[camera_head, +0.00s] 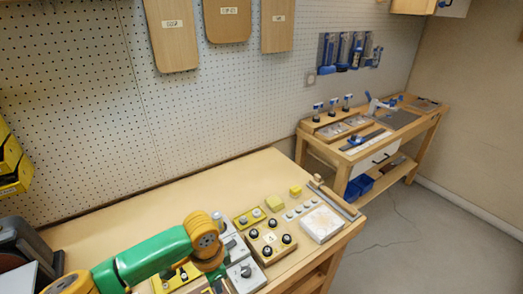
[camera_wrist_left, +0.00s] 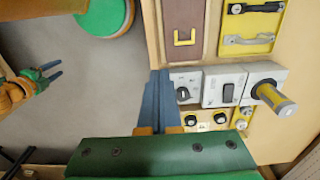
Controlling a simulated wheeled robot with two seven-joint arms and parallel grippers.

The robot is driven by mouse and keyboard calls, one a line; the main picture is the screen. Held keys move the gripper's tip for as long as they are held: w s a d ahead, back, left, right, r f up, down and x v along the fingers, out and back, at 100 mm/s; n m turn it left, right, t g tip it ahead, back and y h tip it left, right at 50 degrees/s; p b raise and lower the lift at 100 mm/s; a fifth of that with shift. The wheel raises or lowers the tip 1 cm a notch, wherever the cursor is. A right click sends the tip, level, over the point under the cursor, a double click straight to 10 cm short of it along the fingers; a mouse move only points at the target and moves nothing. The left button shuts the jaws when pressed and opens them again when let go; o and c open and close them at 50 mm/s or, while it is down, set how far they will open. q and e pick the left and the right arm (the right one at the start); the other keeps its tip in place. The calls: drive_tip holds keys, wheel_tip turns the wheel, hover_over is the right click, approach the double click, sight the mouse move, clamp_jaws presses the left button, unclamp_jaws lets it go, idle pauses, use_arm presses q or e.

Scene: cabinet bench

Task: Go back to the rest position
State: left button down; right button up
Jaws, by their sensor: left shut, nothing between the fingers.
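My left arm, green and orange, comes in from the lower left in the head view, and its wrist hangs over the front of the near workbench (camera_head: 150,203). In the left wrist view my left gripper (camera_wrist_left: 160,75) is shut and empty, its blue fingers together beside the bench's front edge and the switch boxes. The head view hides most of its fingers. My right gripper (camera_wrist_left: 60,69) shows small at the left of the left wrist view, over the floor, its blue fingers apart and empty. It is not seen in the head view.
Grey switch boxes (camera_wrist_left: 222,87), a knob board (camera_head: 271,241) and a white block (camera_head: 321,224) crowd the bench's right part. The bench's back left is clear. A second bench (camera_head: 340,152) stands farther right.

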use_arm(q)
drive_tip(key=s+d+f+n+t+h, duration=0.1)
drive_tip(key=s+d+f+h, duration=0.25)
drive_tip(key=s+d, duration=0.45)
drive_tip(key=s+a+n+t+y, duration=0.1)
drive_tip(key=s+a+n+y, duration=0.2)
drive_tip(key=a, duration=0.4)
drive_tip(key=s+a+n+t, duration=0.2)
drive_tip(key=s+a+n, duration=0.25)
drive_tip(key=a, duration=0.25)
wheel_tip(320, 180, down, 18)
drive_tip(key=r+g+b, duration=0.1)
drive_tip(key=g+b, duration=0.1)
drive_tip(key=s+a+f+g+b, duration=0.1)
drive_tip(key=s+a+f, duration=0.1)
drive_tip(key=s+f, duration=1.1)
drive_tip(key=shift+s+a+f+y, duration=0.2)
drive_tip(key=shift+f+y, duration=0.15)
drive_tip(key=shift+f, duration=0.15)
use_arm(e)
drive_tip(key=f, duration=0.1)
drive_tip(key=w+f, duration=0.1)
drive_tip(key=f, duration=0.1)
drive_tip(key=shift+w+f, duration=0.15)
drive_tip(key=shift+f, duration=0.15)
